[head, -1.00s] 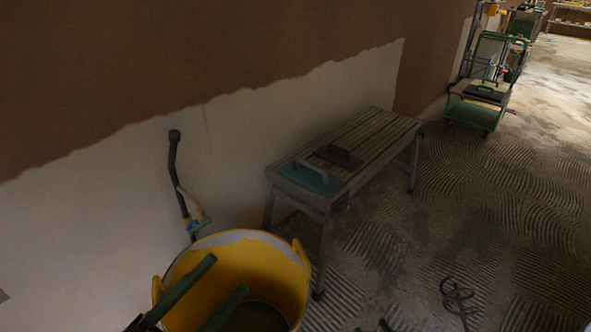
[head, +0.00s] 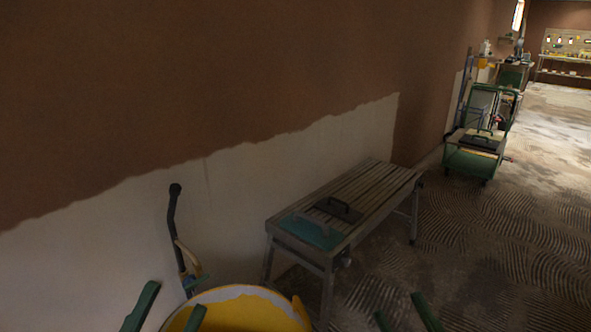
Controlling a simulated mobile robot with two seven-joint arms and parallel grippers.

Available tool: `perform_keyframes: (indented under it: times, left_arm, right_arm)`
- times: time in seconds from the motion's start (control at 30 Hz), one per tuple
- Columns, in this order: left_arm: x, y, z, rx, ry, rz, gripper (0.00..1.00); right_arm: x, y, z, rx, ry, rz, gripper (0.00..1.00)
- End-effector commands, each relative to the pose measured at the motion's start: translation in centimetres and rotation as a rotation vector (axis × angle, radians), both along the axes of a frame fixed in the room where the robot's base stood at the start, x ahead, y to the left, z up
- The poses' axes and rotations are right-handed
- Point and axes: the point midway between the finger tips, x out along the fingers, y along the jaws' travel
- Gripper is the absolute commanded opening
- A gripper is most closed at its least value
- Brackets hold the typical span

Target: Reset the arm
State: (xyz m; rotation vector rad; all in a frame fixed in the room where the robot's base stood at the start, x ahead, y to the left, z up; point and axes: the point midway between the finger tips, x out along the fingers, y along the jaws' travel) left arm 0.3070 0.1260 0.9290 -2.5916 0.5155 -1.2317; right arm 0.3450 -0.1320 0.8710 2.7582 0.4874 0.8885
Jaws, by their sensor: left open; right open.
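My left gripper (head: 168,312) shows at the bottom left of the head view as two green fingers, apart and empty. One finger stands in front of the white wall and the other in front of the yellow bucket (head: 243,295). My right gripper (head: 405,315) shows at the bottom, right of the bench, with two green fingertips apart and nothing between them. Most of both arms is out of view.
A slatted bench (head: 372,183) stands by the wall, with a teal float (head: 312,232) and a dark float (head: 338,210) on it. A dark-handled tool (head: 174,225) leans behind the bucket. A green cart (head: 478,150) stands further back. Ridged floor (head: 480,240) is open at right.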

Motion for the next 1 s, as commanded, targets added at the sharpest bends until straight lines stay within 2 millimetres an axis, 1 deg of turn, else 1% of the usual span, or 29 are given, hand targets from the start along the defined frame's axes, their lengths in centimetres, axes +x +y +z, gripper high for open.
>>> perform_keyframes:
  times: [0.03,0.13,0.17,0.2,0.27,0.37,0.5,0.57,0.6,0.67,0.77,0.83,0.97,1.0]
  left_arm:
    - [0.0,0.0,0.0,0.001,0.000,-0.001,0.50]
    - [0.0,0.0,0.0,0.001,0.000,-0.001,0.50]
    - [0.6,0.1,0.5,0.001,0.033,0.007,0.50]
    - [1.5,0.2,0.4,0.001,0.086,0.018,0.50]
    - [2.7,0.4,-0.1,0.002,0.157,0.035,0.50]
    - [4.4,0.8,-1.2,0.003,0.284,0.061,0.50]
    - [6.5,1.5,-3.5,0.006,0.495,0.103,0.50]
    - [7.0,1.8,-4.9,0.007,0.599,0.122,0.50]
    - [7.3,2.1,-5.8,0.009,0.672,0.135,0.50]
    - [7.4,2.4,-7.4,0.011,0.780,0.154,0.50]
    - [6.8,3.0,-10.1,0.014,0.963,0.184,0.50]
    - [5.9,3.3,-12.0,0.017,1.090,0.203,0.50]
    - [3.3,3.9,-15.1,0.023,1.313,0.232,0.50]
    - [2.3,3.9,-16.0,0.024,1.373,0.238,0.50]
  right_arm:
    - [-1.2,0.2,2.3,0.001,-0.093,0.019,0.50]
    - [-4.1,0.6,6.3,0.000,-0.272,0.058,0.50]
    - [-3.5,0.6,6.7,-0.001,-0.240,0.052,0.50]
    - [-2.5,0.4,6.5,-0.002,-0.178,0.038,0.50]
    - [-1.3,0.2,5.9,-0.001,-0.102,0.020,0.50]
    - [0.5,-0.2,4.7,-0.003,0.025,-0.006,0.50]
    - [2.6,-0.9,2.4,-0.004,0.238,-0.049,0.50]
    - [3.2,-1.3,1.0,-0.006,0.343,-0.068,0.50]
    - [3.4,-1.5,0.0,-0.007,0.415,-0.081,0.50]
    - [3.5,-1.9,-1.6,-0.008,0.525,-0.099,0.50]
    - [3.0,-2.4,-4.3,-0.010,0.707,-0.129,0.50]
    - [2.1,-2.8,-6.1,-0.013,0.835,-0.148,0.50]
    - [-0.6,-3.3,-9.3,-0.015,1.057,-0.177,0.50]
    - [-1.5,-3.4,-10.1,-0.016,1.118,-0.183,0.50]
